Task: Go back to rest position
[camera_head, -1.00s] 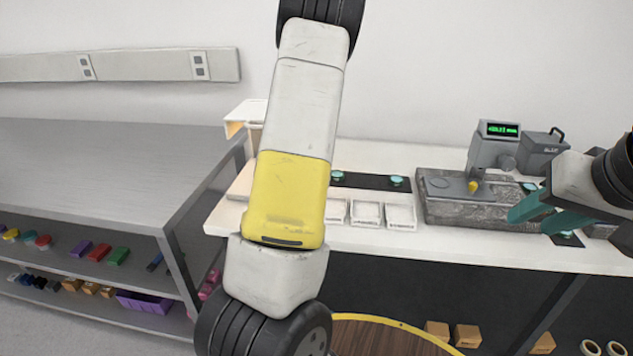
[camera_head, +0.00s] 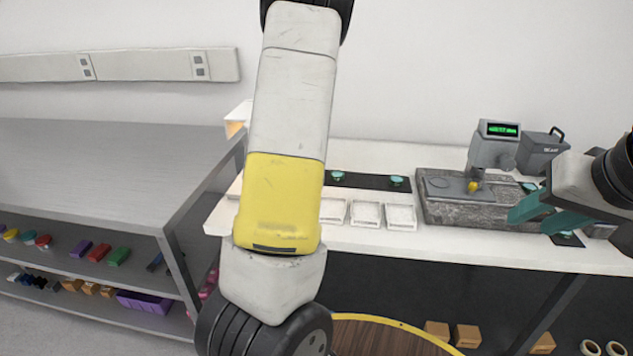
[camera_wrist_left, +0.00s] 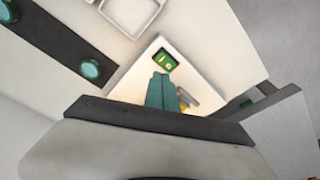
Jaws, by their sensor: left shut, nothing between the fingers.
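My left arm crosses the middle of the head view, and its gripper does not show there. In the left wrist view my left gripper (camera_wrist_left: 165,92) has its teal fingers together, shut and empty, above a white surface. My right gripper (camera_head: 528,218) is at the right of the head view, its teal fingers spread apart with nothing visible between them. It is in front of the right end of the grey granite block (camera_head: 460,210) that carries the gauge with a green display (camera_head: 502,129).
White square trays (camera_head: 366,214) and a black strip with teal discs (camera_head: 371,181) lie on the white bench (camera_head: 460,250). A grey shelf unit (camera_head: 100,170) with coloured parts stands at left. A round wooden top with a yellow rim (camera_head: 385,336) is below.

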